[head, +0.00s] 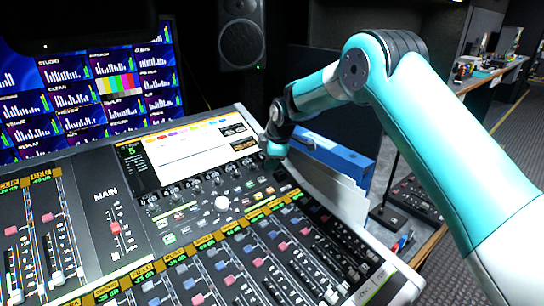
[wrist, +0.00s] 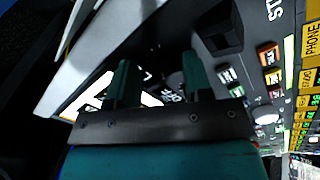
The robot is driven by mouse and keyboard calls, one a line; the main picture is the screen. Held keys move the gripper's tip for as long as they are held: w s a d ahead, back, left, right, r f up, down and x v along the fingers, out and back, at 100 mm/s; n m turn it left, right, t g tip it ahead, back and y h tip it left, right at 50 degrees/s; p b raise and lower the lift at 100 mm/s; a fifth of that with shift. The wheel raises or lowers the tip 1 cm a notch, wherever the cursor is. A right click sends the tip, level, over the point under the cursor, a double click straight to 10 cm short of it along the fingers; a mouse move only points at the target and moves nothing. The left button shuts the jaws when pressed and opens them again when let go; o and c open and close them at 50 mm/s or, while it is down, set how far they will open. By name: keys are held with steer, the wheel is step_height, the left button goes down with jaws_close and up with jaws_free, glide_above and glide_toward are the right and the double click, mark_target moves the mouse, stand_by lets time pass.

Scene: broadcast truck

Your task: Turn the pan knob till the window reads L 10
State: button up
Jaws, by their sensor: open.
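My gripper (head: 277,150) is over the right end of the console's upper panel, near the right edge of the bright screen. In the wrist view its two teal fingers (wrist: 160,85) stand apart, open. Behind and between them are dark shapes and white lettering, too dark and blurred to tell whether a knob is there. A row of small dark knobs (head: 196,185) runs under the screen; I cannot tell which is the pan knob. Two small dark readout windows (head: 243,145) sit at the screen's right side; their text is too small to read.
The mixing console (head: 106,197) carries many faders and a large white knob (head: 222,203). A blue binder (head: 335,152) and pale papers stand close right of the gripper. Monitors (head: 85,90) and a speaker (head: 241,40) are behind. The space above the faders is clear.

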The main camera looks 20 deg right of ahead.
steer(key=b+v, duration=0.1)
steer(key=v, duration=1.6)
steer(key=shift+s+b, duration=0.15)
steer(key=shift+b, duration=0.2)
steer(key=shift+r, duration=0.2)
steer(key=s+a+m+g+y+p, duration=0.1)
steer(key=s+a+m, duration=0.1)
steer(key=s, duration=1.1)
steer(key=s+a+m+g+p, duration=0.1)
steer(key=s+m, duration=0.3)
steer(key=s, duration=0.9)
steer(key=s+a+m+g+y+p, duration=0.1)
steer(key=s+a+m+g, duration=0.1)
steer(key=s, duration=1.1)
steer(key=shift+s+a+r+m+y, duration=0.2)
steer(key=shift+s+a+m+y, duration=0.15)
steer(key=shift+a+m, duration=0.35)
steer(key=shift+w+r, duration=0.1)
steer(key=shift+w, duration=0.05)
